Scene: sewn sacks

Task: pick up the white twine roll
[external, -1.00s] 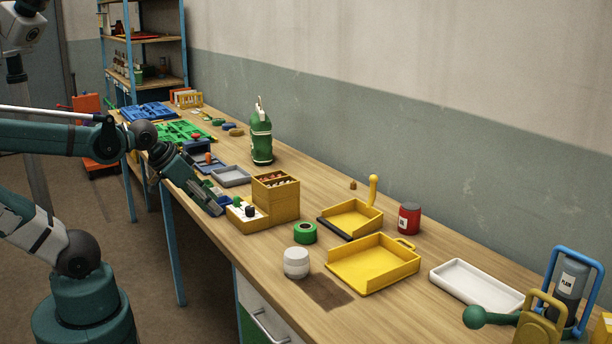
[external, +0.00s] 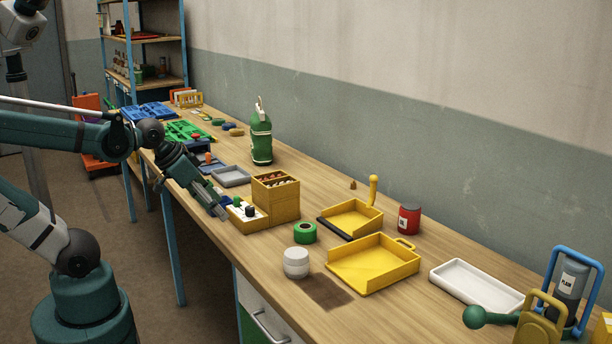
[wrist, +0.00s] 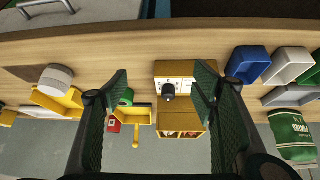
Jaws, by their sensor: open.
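The white twine roll (external: 296,263) stands upright on the bench near its front edge, left of the large yellow tray. It also shows in the wrist view (wrist: 57,80) at the left, outside my fingers. My gripper (external: 218,208) is open and empty, tilted down at the bench's front edge beside the yellow box with a white top. It is well to the left of and farther back than the roll. In the wrist view my gripper's fingers (wrist: 162,80) are spread wide, with the yellow box's white top and black knob seen between them.
A green tape roll (external: 305,232) lies behind the twine roll. The large yellow tray (external: 385,272) is close on its right. A taller yellow box (external: 276,202) with small items stands between my gripper and the roll. A dark patch (external: 330,292) of bench in front is clear.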

